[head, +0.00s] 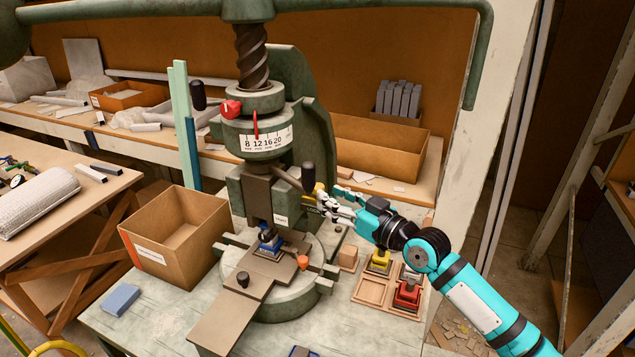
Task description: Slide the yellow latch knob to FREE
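The green fly press (271,136) stands on the bench in the middle of the head view. The yellow latch knob (319,187) shows as a small yellow piece at the right side of the ram, below a black-ended lever. A small white label (281,219) sits on the ram; I cannot read it. My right gripper (322,198) reaches in from the right, with its fingertips at the knob. The fingers partly cover the knob, and I cannot tell whether they are closed on it. My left gripper is not in view.
A blue piece (268,241) sits under the ram. An open cardboard box (133,240) stands left of the press. A wooden tray (371,291) with yellow and red pieces lies below my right arm. A blue block (121,299) lies at the front left.

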